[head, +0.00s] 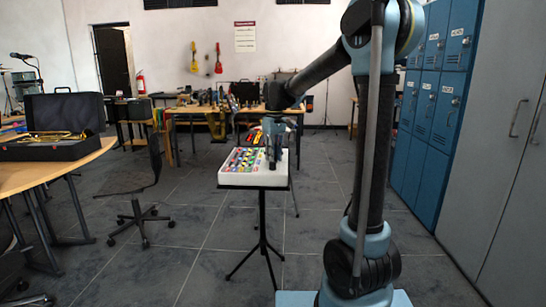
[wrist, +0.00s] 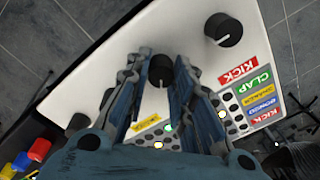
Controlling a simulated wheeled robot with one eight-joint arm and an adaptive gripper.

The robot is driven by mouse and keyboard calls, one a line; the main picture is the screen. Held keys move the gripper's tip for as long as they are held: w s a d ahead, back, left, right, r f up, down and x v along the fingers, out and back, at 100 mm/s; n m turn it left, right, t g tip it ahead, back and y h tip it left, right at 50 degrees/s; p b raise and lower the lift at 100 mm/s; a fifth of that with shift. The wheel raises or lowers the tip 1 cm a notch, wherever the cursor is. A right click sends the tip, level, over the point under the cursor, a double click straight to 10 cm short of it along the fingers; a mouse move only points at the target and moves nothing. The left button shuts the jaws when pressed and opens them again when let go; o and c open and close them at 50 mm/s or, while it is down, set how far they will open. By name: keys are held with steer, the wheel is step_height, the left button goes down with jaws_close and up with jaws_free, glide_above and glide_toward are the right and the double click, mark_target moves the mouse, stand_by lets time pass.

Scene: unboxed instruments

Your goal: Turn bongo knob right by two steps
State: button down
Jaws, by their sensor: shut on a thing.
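The drum machine (head: 236,181) is a white box with coloured labels and pads on a stand, in the middle of the head view. In the wrist view its white panel (wrist: 192,50) fills the middle. My gripper (wrist: 163,78), also over the machine's right side in the head view (head: 273,155), is shut on a black knob (wrist: 160,68) with a white pointer line. A yellow label (wrist: 147,122) lies close to this knob, partly hidden and unreadable, so I cannot confirm it is the bongo knob.
Another black knob (wrist: 223,29) sits at upper right near a red KICK label (wrist: 238,69); a third knob (wrist: 78,122) is at left. Blue lockers (head: 427,110) stand on the right. A chair (head: 138,190) and a table (head: 50,165) are on the left.

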steer(key=shift+w+d+m, duration=0.1)
steer(key=shift+w+m, duration=0.05)
steer(key=shift+m, duration=2.15)
steer(key=c, duration=1.4)
jaws_free()
step_height(320, 180, up, 12)
steer(key=shift+d, duration=0.2)
